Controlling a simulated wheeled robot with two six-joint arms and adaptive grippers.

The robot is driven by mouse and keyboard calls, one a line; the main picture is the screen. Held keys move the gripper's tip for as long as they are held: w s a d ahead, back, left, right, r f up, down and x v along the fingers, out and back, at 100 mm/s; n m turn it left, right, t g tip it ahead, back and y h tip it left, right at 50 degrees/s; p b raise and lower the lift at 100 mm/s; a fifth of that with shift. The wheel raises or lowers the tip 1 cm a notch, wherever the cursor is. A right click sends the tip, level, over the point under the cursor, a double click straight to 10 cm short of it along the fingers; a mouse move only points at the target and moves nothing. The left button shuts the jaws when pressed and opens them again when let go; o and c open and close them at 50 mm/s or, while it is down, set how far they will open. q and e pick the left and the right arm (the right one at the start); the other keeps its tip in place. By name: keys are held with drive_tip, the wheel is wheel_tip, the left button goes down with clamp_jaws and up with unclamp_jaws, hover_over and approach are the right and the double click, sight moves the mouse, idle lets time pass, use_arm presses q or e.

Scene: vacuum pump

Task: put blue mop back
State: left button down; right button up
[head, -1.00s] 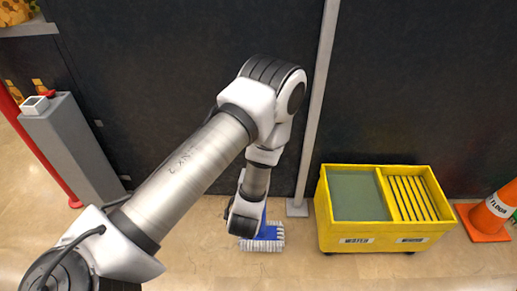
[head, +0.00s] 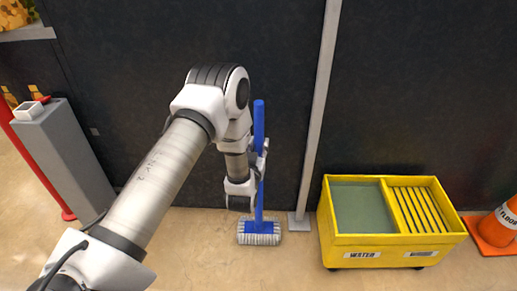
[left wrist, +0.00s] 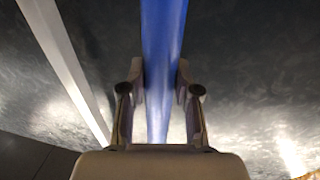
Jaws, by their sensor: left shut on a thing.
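The blue mop (head: 259,130) stands upright in the head view in front of the dark wall. Its blue and white head (head: 259,232) is low, at the floor left of the yellow bucket; whether it touches the floor is hard to tell. My left gripper (head: 262,160) is shut on the mop's handle about halfway up. In the left wrist view the blue handle (left wrist: 162,60) runs between the two fingers of my left gripper (left wrist: 160,95). My right gripper is not in view.
A yellow mop bucket (head: 385,250) with a water side and a slatted side stands to the right. A grey post (head: 318,110) rises between mop and bucket. An orange cone (head: 498,228) is at the far right, a grey pedestal (head: 62,150) and red pole (head: 35,160) at left.

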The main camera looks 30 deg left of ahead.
use_arm(q)
drive_tip(key=shift+r, duration=0.1)
drive_tip(key=c, duration=0.8)
unclamp_jaws()
drive_tip(key=shift+s, duration=0.1)
drive_tip(key=shift+c, duration=0.2)
